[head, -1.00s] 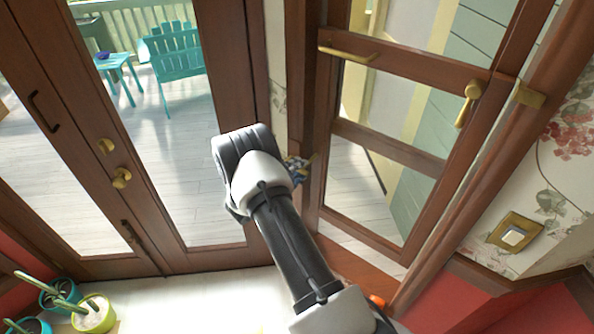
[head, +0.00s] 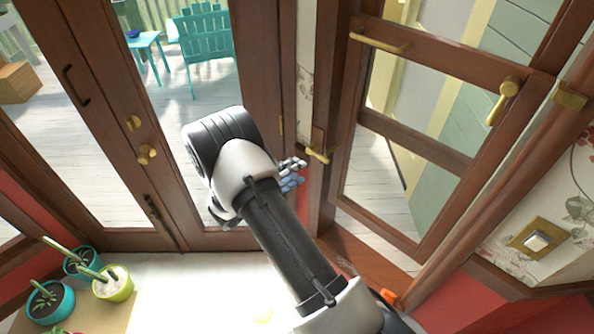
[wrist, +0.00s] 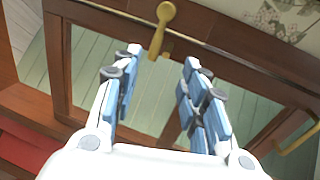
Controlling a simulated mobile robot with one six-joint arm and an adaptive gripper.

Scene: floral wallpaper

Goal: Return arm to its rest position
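My gripper (wrist: 161,85) is open in the wrist view, its two blue-padded fingers apart with nothing between them. Beyond the fingers are the wooden window frame and the brass latch handle (wrist: 162,22), which shows above and between the fingertips, with no clear contact. In the head view my arm reaches up from the bottom, and only part of my gripper (head: 292,174) shows beside the arm's bend, in front of the door post. The rest of it is hidden behind the arm.
The glass-paned window (head: 431,128) stands at right with a brass latch (head: 503,101). Glazed doors (head: 160,190) with brass knobs are at left. Potted plants (head: 113,284) stand at lower left. A light switch (head: 537,240) is on the floral wall.

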